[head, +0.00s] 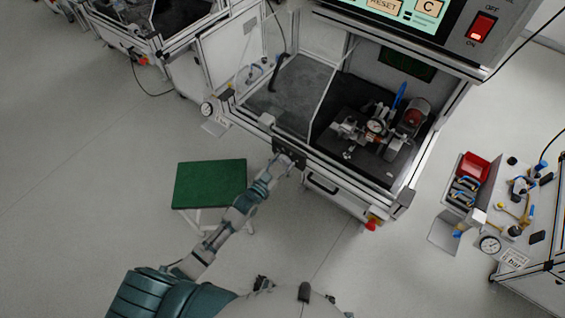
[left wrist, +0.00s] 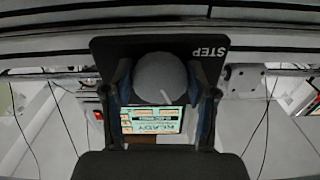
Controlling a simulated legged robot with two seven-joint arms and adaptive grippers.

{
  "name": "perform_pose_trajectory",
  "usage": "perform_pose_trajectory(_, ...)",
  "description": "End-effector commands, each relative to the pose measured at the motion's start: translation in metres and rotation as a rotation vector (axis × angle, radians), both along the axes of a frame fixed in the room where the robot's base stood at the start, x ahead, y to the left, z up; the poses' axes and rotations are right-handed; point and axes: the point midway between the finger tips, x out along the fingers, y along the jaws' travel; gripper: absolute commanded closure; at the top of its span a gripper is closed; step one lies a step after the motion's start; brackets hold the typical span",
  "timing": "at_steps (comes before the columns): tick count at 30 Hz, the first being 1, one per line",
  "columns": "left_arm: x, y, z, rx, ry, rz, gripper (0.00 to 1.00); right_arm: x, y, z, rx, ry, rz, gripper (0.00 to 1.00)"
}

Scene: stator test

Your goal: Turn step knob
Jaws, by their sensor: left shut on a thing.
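The step knob (left wrist: 160,78) is a round grey knob with a white pointer line, on a black plate (left wrist: 110,46) marked STEP. In the left wrist view the lettering appears inverted and the pointer runs down, slightly right. My left gripper (head: 286,161) reaches the front rail of the machine, at the dark plate (head: 296,152). In the left wrist view its two dark fingers stand on either side of the knob, shut on it. In the head view the gripper hides the knob. My right gripper is not in view.
A control panel with a screen and red switch (head: 481,27) is above. A green-topped stool (head: 210,184) stands left of my left arm. A side bench (head: 520,215) stands right. The floor between is open.

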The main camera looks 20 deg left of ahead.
Motion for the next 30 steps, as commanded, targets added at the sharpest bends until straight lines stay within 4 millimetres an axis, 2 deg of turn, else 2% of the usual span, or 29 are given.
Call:
perform_pose_trajectory(1, -0.0016, 0.0, -0.0062, 0.012, 0.012, -0.001, 0.78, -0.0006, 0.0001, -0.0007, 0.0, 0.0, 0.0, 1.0)
perform_pose_trajectory(15, -0.0019, -0.0001, -0.0074, 0.022, 0.01, -0.001, 0.78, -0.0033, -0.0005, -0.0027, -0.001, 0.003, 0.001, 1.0)
perform_pose_trajectory(16, -0.0019, -0.0001, -0.0074, 0.021, 0.009, -0.001, 0.36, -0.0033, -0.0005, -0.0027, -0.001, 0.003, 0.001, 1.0)
perform_pose_trajectory(18, -0.0016, -0.0002, -0.0063, 0.021, 0.007, -0.001, 0.18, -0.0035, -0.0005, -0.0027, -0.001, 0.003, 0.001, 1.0)
perform_pose_trajectory(30, -0.0055, 0.0016, -0.0022, 0.018, -0.001, -0.001, 0.18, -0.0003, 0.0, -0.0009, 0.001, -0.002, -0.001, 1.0)
